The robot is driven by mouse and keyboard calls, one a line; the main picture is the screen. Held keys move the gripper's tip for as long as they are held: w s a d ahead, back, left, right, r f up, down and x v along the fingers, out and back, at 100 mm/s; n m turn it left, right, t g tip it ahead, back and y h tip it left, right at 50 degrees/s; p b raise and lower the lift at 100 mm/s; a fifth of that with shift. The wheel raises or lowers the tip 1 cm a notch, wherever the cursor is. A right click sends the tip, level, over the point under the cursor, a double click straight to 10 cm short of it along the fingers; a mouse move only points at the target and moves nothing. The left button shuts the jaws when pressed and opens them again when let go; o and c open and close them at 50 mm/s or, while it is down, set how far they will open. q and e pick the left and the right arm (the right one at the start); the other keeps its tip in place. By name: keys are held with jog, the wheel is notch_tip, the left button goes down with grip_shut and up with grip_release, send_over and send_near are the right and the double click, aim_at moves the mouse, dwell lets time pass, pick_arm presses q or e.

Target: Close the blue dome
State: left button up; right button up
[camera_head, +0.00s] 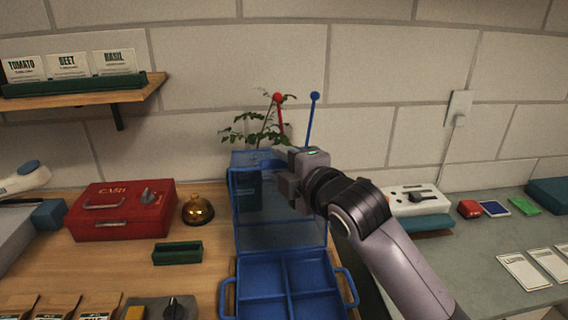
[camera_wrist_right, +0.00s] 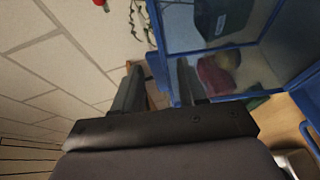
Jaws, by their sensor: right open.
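The blue dome (camera_head: 277,221) is a clear blue-tinted lid with a blue frame. It stands raised at the back of a blue tray (camera_head: 288,263) with several compartments and a handle on each side. My right gripper (camera_head: 285,178) is at the lid's upper right part and hides some of its edge. In the right wrist view my open right gripper (camera_wrist_right: 158,85) has its two fingers on either side of the lid's blue frame edge (camera_wrist_right: 157,45). I cannot tell whether they touch it. My left gripper is not in view.
A red cash box (camera_head: 124,210), a gold bell (camera_head: 198,209) and a green holder (camera_head: 178,252) stand left of the tray. A potted plant (camera_head: 256,132) and red and blue ball-topped rods (camera_head: 313,120) are behind the lid. A white device (camera_head: 414,201) stands right.

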grip_shut()
jog(key=s+d+f+n+t+y+b, duration=0.2)
jog(key=s+n+t+y+b, duration=0.1)
jog(key=s+b, duration=0.8)
jog(key=shift+s+d+t+y, duration=0.2)
jog(key=shift+t+y, duration=0.5)
jog(key=shift+t, duration=0.3)
